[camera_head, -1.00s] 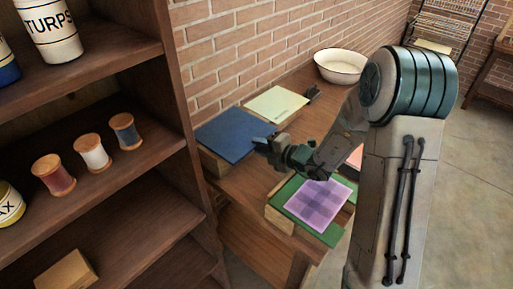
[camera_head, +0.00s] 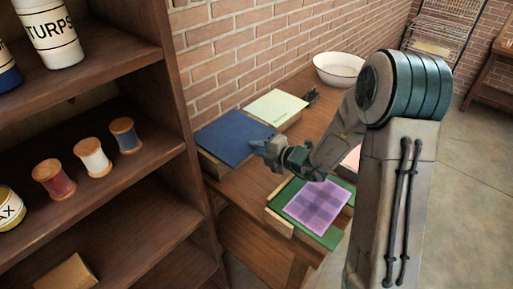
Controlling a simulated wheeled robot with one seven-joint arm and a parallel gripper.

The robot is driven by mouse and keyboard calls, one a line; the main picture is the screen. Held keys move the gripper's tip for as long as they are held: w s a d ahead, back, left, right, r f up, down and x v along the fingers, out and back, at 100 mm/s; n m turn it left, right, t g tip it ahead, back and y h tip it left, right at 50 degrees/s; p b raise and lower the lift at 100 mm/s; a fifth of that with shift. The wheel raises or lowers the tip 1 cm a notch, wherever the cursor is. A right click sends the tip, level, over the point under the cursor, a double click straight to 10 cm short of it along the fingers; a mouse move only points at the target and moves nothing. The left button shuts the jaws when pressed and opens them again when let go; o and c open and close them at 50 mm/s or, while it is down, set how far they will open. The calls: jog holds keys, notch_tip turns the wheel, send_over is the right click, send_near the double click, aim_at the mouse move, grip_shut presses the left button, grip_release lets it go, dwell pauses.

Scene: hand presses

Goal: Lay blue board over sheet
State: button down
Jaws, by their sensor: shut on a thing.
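The blue board (camera_head: 232,137) lies flat on a wooden support at the left of the bench, against the brick wall. My gripper (camera_head: 268,147) is at the board's right edge and is shut on it; its fingertips are small and partly hidden. A purple checked sheet (camera_head: 318,205) lies on a green board (camera_head: 324,238) at the front of the bench, to the right of and nearer than the blue board. The sheet's top is uncovered.
A pale green board (camera_head: 277,106) lies behind the blue one. A white bowl (camera_head: 340,68) stands at the bench's far end. A wooden shelf (camera_head: 150,140) with spools and jars rises close at the left. A pinkish item (camera_head: 352,158) shows partly behind my arm.

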notch_tip(320, 180, up, 2)
jog(key=shift+r+p, duration=0.2)
jog(key=shift+p, duration=0.6)
jog(key=f+p+v, duration=0.1)
jog(key=p+v, duration=0.1)
jog(key=v, duration=0.5)
jog(key=f+p+v, duration=0.1)
jog(key=p+v, duration=0.1)
jog(key=v, duration=0.5)
jog(key=d+f+p+v, duration=0.1)
jog(key=p+v, duration=0.2)
jog(key=v, duration=0.5)
jog(key=shift+s+f, duration=0.15)
jog(key=shift+s, duration=0.1)
jog(key=shift+a, duration=0.15)
